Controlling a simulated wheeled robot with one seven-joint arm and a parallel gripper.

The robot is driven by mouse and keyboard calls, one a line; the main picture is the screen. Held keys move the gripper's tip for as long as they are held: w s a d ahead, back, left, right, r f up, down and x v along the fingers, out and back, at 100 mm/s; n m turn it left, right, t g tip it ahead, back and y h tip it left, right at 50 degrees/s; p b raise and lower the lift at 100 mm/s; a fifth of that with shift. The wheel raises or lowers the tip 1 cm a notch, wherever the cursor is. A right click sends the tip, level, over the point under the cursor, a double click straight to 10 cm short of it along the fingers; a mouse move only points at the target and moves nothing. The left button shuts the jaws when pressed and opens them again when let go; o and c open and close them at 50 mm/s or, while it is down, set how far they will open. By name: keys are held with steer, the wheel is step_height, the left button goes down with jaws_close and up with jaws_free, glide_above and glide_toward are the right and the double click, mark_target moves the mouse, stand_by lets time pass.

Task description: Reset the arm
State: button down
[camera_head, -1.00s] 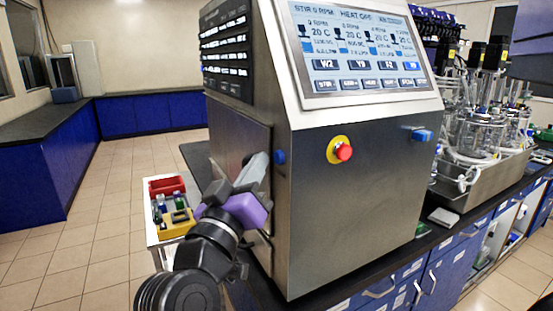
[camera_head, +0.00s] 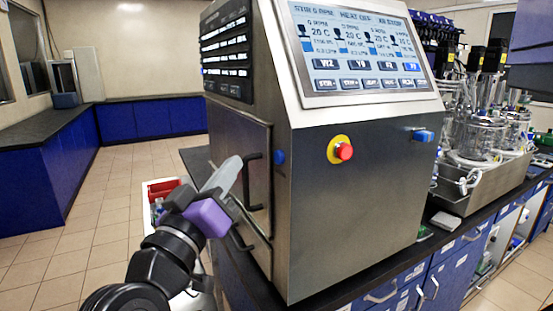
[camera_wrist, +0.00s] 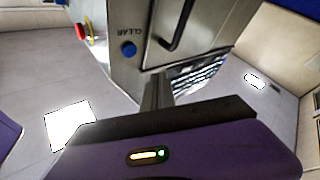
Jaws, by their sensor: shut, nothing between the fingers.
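My gripper (camera_head: 233,165) is in front of the left side of the steel control cabinet (camera_head: 350,215) in the head view. Its purple body sits on my dark arm, which rises from the bottom of the picture. The grey fingers point up and to the right and are closed together, with nothing between them. In the wrist view the shut fingers (camera_wrist: 157,92) stand up in the middle, with the cabinet (camera_wrist: 125,75) beyond them. I cannot tell the exact gap between the fingertips and the cabinet.
The cabinet carries a touchscreen (camera_head: 362,55), a red stop button (camera_head: 343,151), a blue button (camera_head: 279,157) and dark handles (camera_head: 253,180). Glass bioreactor vessels (camera_head: 480,135) stand on the bench at right. A red bin (camera_head: 163,188) is behind my arm. Open tiled floor (camera_head: 100,220) lies at left.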

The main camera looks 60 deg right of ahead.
stand_by(0.6)
steer(key=w+a+f+n+t+y, duration=0.3)
steer(key=w+a+n+t+y, duration=0.6)
steer(key=t, duration=0.5)
steer(key=s+a+f+n+t+y, duration=0.25)
steer(key=a+f+y, duration=0.2)
steer(key=f, duration=0.25)
steer(key=s+a+f+n+t+y, duration=0.1)
steer(key=a+f+n+y, duration=0.35)
steer(key=f, duration=0.25)
steer(key=s+f+m+g+y, duration=0.1)
steer(key=s+f, duration=0.4)
steer(key=s, duration=0.5)
steer(key=s+f+m+g+y, duration=0.1)
steer(key=s+f+m+g, duration=0.1)
steer(key=s+f, duration=0.4)
steer(key=s+f+m+g+y, duration=0.1)
steer(key=s+f, duration=0.5)
steer(key=s, duration=0.9)
steer(key=shift+a+m+g, duration=0.15)
steer(key=shift+m+g, duration=0.55)
steer(key=shift+g, duration=0.35)
